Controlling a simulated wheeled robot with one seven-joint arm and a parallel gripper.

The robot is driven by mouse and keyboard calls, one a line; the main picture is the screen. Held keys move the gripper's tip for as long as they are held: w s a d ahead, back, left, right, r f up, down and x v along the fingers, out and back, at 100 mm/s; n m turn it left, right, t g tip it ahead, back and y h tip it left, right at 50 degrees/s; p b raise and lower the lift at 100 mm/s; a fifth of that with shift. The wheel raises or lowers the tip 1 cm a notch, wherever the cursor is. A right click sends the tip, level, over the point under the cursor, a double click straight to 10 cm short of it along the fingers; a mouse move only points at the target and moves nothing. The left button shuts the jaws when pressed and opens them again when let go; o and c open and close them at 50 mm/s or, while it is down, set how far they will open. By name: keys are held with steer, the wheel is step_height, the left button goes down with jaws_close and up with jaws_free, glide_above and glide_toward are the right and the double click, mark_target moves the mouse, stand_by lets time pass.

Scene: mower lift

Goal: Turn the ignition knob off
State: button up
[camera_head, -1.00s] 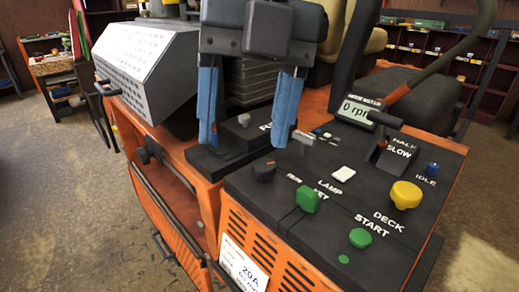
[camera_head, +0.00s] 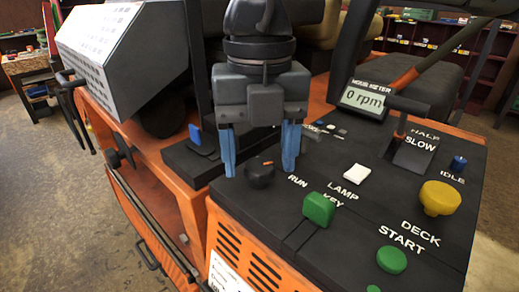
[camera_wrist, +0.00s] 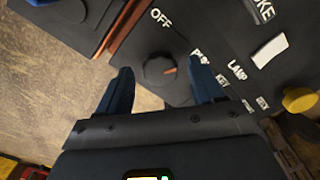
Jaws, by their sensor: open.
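My gripper (camera_head: 260,165) has blue fingers pointing down, spread apart and empty, one on each side of the knob in the head view. I cannot tell whether a finger touches it. The fingers (camera_wrist: 161,78) also show apart in the wrist view.
Near the knob are a green key switch (camera_head: 319,208), a white lamp switch (camera_head: 356,174), a green start button (camera_head: 392,260) and a yellow deck knob (camera_head: 440,198). A throttle lever (camera_head: 405,125) stands farther right.

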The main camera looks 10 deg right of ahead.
steer(key=shift+f, duration=0.25)
steer(key=c, duration=1)
